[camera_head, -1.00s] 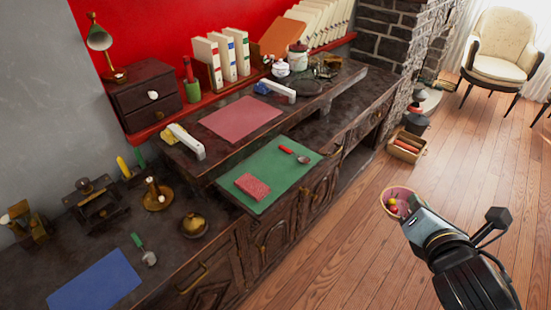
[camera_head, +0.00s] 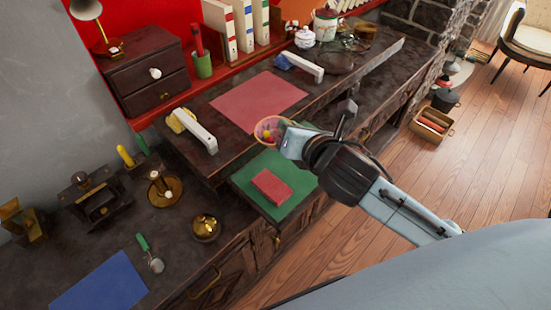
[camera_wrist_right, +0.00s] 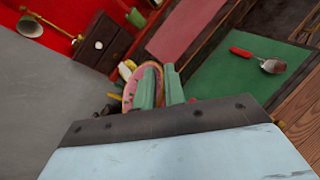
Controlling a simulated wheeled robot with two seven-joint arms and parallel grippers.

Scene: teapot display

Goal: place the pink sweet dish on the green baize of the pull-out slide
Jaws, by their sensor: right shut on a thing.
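The pink sweet dish (camera_head: 268,128) with small coloured sweets in it is held at the tip of my right gripper (camera_head: 285,140). In the right wrist view the dish's pink rim (camera_wrist_right: 130,88) shows beside the green fingers (camera_wrist_right: 160,85), which are shut on it. In the head view the dish appears above the far part of the slide, near the desk edge; its exact height cannot be told. The green baize (camera_head: 290,207) of the pull-out slide is partly hidden by my right arm. My left gripper is not in view.
A red patterned block (camera_head: 271,187) lies on the baize. A red-handled scoop (camera_wrist_right: 262,61) lies on it too, hidden in the head view. A pink mat (camera_head: 255,105) and white-topped bars (camera_head: 197,130) are on the desk behind. A brass bowl (camera_head: 206,227) stands left of the slide.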

